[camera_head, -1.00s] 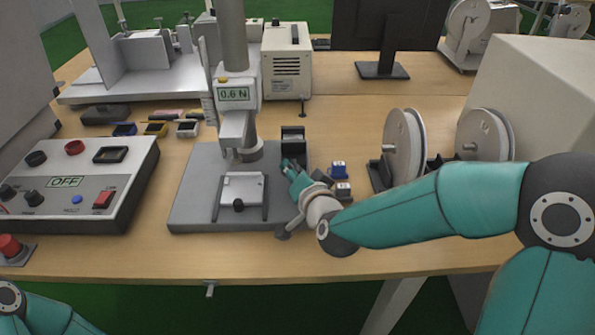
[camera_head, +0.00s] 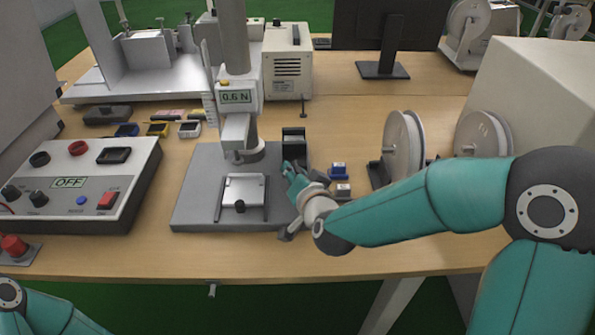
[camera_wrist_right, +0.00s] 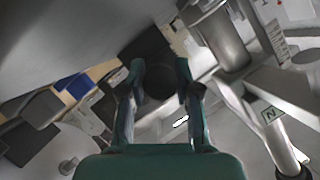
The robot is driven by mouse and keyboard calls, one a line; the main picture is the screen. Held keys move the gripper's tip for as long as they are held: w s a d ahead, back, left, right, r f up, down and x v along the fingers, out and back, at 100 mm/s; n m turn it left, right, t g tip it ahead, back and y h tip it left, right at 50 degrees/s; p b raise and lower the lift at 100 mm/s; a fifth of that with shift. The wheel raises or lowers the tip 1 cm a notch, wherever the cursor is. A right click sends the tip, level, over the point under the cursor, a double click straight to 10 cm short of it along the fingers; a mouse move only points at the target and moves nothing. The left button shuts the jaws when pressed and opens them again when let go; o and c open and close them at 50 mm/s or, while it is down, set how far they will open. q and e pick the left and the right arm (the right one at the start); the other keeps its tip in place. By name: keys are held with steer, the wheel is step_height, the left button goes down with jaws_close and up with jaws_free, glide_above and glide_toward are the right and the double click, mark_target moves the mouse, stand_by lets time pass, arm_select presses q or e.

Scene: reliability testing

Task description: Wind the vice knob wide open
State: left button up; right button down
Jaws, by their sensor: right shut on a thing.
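A black block, which looks like the vice (camera_head: 294,137), stands at the back right of the grey base plate (camera_head: 192,190). My right gripper (camera_head: 287,166) reaches in from the right in front of it and hides its lower part. In the right wrist view, my right gripper's two teal fingers (camera_wrist_right: 158,82) are closed on the sides of a round black knob (camera_wrist_right: 158,80). A dark block (camera_wrist_right: 148,47) shows right behind the knob. How far the vice jaws stand apart cannot be seen. My left gripper is out of view; only part of my left arm shows at the lower left.
A force gauge (camera_head: 236,97) reading 0.6 N hangs on a column left of my right gripper. A small fixture (camera_head: 245,187) sits on the plate. A control box (camera_head: 90,180) is at left.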

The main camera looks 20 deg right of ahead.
steer(key=shift+s+a+f, duration=0.1)
steer(key=shift+s+f, duration=0.05)
steer(key=shift+f, duration=0.15)
steer(key=shift+r+n+g+h+p, duration=0.1)
steer(key=shift+n+g+h+p, duration=0.5)
steer(key=shift+n+p, duration=1.05)
steer(key=n+h+p, duration=0.1)
steer(key=h+p, duration=0.1)
steer(key=p, duration=0.3)
steer(key=shift+n+g, duration=0.3)
steer(key=shift+n, duration=0.05)
steer(key=shift+n+h+p, duration=0.5)
steer(key=shift+n+p, duration=0.1)
steer(key=shift+p, duration=0.35)
steer(key=n+h+p, duration=0.2)
steer(key=n, duration=0.1)
steer(key=shift+g+p, duration=0.3)
steer(key=shift+p, duration=0.1)
steer(key=n+h+p, duration=0.1)
steer(key=n+h, duration=0.1)
steer(key=n, duration=0.1)
